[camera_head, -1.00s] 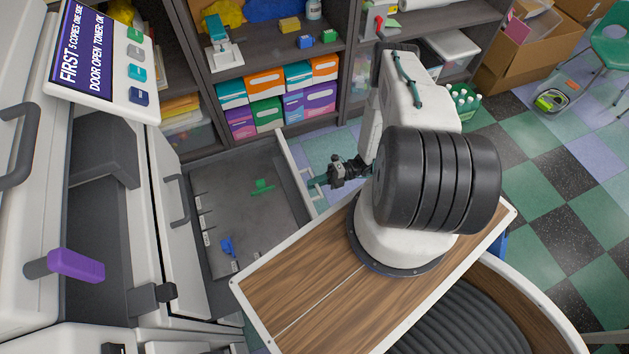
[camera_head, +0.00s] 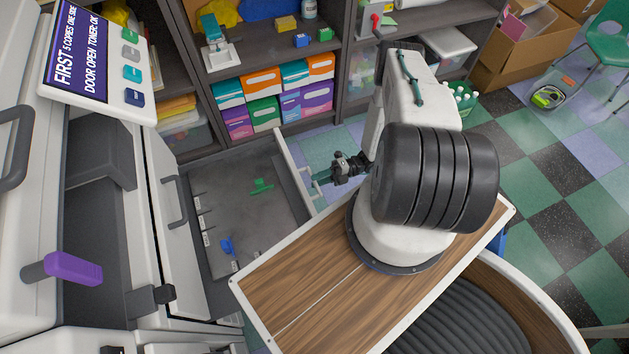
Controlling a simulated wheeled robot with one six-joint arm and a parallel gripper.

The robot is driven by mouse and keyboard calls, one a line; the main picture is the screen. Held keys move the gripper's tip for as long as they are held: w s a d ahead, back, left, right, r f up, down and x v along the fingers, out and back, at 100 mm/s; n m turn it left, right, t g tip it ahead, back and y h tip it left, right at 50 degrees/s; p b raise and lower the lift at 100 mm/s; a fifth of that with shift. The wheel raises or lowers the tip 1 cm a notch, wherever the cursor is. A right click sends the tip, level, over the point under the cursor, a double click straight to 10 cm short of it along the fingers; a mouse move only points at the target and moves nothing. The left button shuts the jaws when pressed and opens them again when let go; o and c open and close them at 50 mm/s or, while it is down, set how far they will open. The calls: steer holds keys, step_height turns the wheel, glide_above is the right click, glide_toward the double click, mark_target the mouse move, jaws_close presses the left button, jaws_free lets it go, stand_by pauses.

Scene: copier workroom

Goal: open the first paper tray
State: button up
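The copier (camera_head: 32,300) stands at the left. A paper tray (camera_head: 232,200) is pulled well out of it, with a grey floor, a green guide (camera_head: 261,186) and a blue guide (camera_head: 227,246) inside. The tray's pale front panel (camera_head: 292,165) faces right, towards my arm. My gripper (camera_head: 317,178) is at the outer side of this panel, by its handle, with its teal fingers pointing left. The fingers are small and partly merge with the handle, so I cannot tell whether they hold it.
The copier's display (camera_head: 82,50) reads "FIRST", "DOOR OPEN" and "TONER: OK". An open door (camera_head: 170,215) with a grey handle stands beside the tray. A purple-handled lever (camera_head: 74,268) sticks out. Shelves (camera_head: 270,85) with coloured boxes stand behind. Checkered floor (camera_head: 560,180) is clear at the right.

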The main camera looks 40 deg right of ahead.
steer(key=v, duration=0.5)
steer(key=shift+s+d, duration=0.15)
steer(key=shift+d, duration=0.25)
